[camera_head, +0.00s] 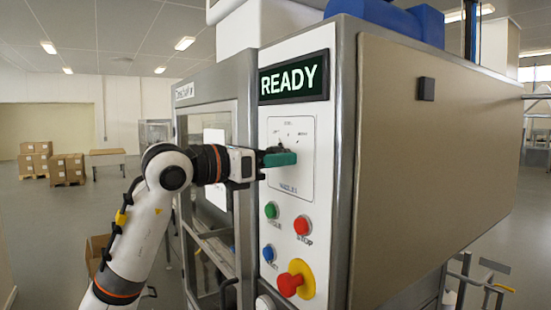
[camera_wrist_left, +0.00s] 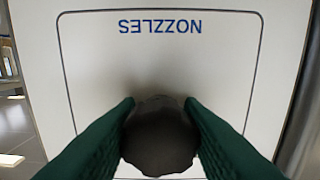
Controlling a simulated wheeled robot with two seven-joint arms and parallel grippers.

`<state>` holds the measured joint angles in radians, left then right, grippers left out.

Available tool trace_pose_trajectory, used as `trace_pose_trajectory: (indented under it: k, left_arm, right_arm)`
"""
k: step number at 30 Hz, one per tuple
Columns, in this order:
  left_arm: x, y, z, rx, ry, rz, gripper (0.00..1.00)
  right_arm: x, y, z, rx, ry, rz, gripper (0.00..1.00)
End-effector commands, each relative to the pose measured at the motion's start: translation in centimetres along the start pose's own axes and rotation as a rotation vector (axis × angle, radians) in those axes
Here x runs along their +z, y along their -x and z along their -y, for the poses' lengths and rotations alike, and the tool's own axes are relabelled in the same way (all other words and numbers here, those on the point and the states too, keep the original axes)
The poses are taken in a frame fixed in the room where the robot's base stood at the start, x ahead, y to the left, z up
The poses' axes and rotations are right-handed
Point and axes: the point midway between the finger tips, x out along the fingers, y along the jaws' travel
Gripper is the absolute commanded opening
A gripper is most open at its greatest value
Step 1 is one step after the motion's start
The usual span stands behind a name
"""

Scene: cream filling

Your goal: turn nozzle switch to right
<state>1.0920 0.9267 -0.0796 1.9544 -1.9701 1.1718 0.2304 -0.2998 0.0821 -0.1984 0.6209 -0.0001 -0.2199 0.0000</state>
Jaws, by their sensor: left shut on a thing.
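The nozzle switch is a dark round knob (camera_wrist_left: 160,135) on the white panel marked NOZZLES, which appears upside down in the left wrist view. My left gripper (camera_wrist_left: 160,130) has its two green fingers against the knob's two sides, shut on it. In the head view my left gripper (camera_head: 279,159) reaches the nozzle panel (camera_head: 300,183) from the left and covers the knob. Which way the knob points cannot be told. My right gripper is not in view.
Below the nozzle panel are a green button (camera_head: 271,210), a red button (camera_head: 302,225), a blue button (camera_head: 268,253) and a red knob on a yellow base (camera_head: 296,279). A READY display (camera_head: 293,79) is above. A glass-doored cabinet section (camera_head: 207,140) stands to the left.

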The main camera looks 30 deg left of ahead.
Motion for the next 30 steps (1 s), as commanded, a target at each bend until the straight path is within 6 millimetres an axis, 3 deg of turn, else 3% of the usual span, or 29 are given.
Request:
trace_pose_trajectory:
  k: [11,30]
  left_arm:
    - [0.0,0.1,0.1,-0.001,-0.113,-0.001,0.11]
    - [-0.1,0.1,0.1,-0.002,-0.689,-0.002,0.11]
  right_arm:
    - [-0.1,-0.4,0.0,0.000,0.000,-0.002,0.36]
    - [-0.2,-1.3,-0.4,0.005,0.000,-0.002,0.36]
